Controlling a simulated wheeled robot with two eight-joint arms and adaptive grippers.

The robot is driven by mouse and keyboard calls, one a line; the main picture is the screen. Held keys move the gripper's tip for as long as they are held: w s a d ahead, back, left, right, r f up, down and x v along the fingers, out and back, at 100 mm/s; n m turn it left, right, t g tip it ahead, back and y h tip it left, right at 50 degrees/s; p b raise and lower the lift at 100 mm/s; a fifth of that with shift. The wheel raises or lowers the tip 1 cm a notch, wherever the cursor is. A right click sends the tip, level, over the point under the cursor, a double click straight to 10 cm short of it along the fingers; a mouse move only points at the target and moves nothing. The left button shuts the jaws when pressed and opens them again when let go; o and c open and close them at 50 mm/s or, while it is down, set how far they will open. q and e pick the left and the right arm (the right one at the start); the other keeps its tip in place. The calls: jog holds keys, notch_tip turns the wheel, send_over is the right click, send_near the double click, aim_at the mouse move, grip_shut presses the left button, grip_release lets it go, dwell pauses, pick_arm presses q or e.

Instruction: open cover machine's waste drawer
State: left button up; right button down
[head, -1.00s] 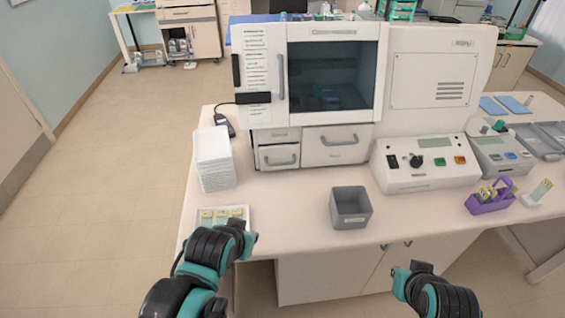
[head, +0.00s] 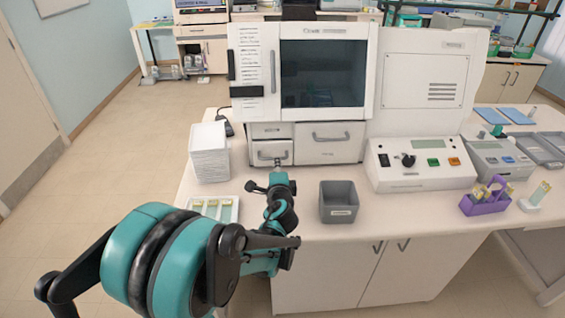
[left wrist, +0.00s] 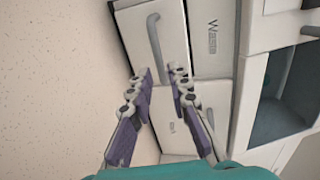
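The white machine (head: 395,60) stands on the table with small drawers low on its front. The "Waste" label shows in the left wrist view on a panel (left wrist: 213,60) beside a small drawer (left wrist: 135,28) with a grey bar handle (left wrist: 155,45). My right gripper is out of view.
A wider drawer (head: 330,155) is right of the small ones. A grey bin (head: 339,213) stands right of my left arm. A white stack (head: 209,165) and a slide tray (head: 233,217) are on the left. A control panel (head: 421,180) and a purple rack (head: 485,208) are on the right.

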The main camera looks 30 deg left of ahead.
aim_at(272, 143)
pick_arm(q)
jog(key=b+x, duration=0.1)
jog(key=x, duration=0.5)
grip_shut()
